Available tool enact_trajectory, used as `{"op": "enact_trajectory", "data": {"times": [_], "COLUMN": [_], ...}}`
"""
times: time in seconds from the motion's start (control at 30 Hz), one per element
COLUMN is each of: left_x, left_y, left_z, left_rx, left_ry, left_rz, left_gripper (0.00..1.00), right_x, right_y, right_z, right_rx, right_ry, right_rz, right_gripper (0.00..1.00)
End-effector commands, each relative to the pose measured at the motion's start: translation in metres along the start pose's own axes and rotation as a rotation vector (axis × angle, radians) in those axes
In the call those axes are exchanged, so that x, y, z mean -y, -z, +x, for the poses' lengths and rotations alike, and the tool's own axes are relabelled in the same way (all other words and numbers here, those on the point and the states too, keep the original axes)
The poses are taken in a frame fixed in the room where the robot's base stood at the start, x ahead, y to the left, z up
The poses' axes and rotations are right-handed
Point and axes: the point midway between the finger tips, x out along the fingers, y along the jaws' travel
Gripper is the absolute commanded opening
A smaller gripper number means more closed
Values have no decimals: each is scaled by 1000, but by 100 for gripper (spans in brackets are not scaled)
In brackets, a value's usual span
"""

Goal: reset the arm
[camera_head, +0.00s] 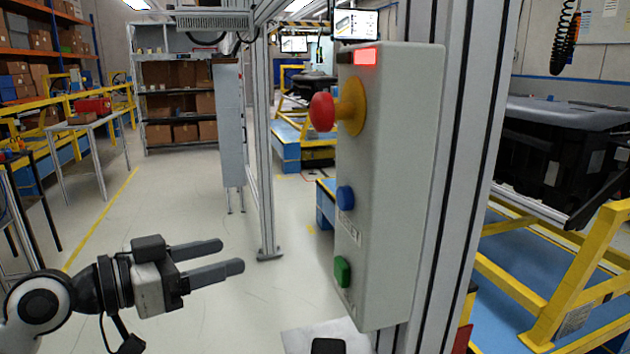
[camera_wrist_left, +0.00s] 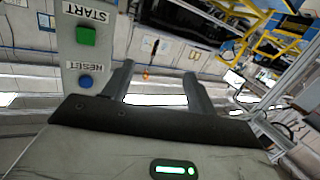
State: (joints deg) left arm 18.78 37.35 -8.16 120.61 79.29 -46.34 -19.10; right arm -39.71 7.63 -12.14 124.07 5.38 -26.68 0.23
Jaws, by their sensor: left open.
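A grey control box (camera_head: 405,180) is mounted on an aluminium post. It carries a red mushroom button (camera_head: 322,112) on a yellow collar, a blue button (camera_head: 345,198) and a green button (camera_head: 342,271). A red light (camera_head: 365,57) glows at its top. In the left wrist view the labels appear upside down: RESET beside the blue button (camera_wrist_left: 85,81), START beside the green button (camera_wrist_left: 86,36). My left gripper (camera_head: 232,256) is open and empty, left of the box and apart from it; its fingers also show in the wrist view (camera_wrist_left: 159,70). My right gripper is not seen.
The aluminium post (camera_head: 468,180) stands right behind the box. A thinner upright post (camera_head: 264,150) stands behind my left gripper. Yellow frames (camera_head: 575,290) fill the right. Shelves (camera_head: 178,100) and a table (camera_head: 85,128) stand farther back left. Floor around my left gripper is clear.

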Motion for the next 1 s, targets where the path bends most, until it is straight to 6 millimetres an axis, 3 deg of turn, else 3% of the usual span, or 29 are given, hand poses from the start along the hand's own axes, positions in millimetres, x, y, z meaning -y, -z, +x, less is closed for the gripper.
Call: {"op": "enact_trajectory", "data": {"times": [0.03,0.2,0.3,0.4,0.5,0.6,1.0], "left_x": [-1,-18,-43,-72,-95,-110,-115], "left_y": [-42,-170,-233,-278,-306,-320,-326], "left_z": [6,2,-16,-37,-56,-68,-72], "left_rx": [32,147,224,296,354,391,406], "left_ry": [55,280,400,494,556,590,603], "left_rz": [-64,-192,-234,-253,-254,-248,-239], "left_gripper": [57,57,57,57,57,57,57], "right_x": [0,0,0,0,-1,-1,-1], "right_y": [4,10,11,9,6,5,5], "right_z": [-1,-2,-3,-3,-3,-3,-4], "right_rx": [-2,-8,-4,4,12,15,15], "right_ry": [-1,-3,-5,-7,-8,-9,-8], "right_rz": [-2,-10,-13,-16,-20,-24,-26], "right_gripper": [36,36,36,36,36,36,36]}}
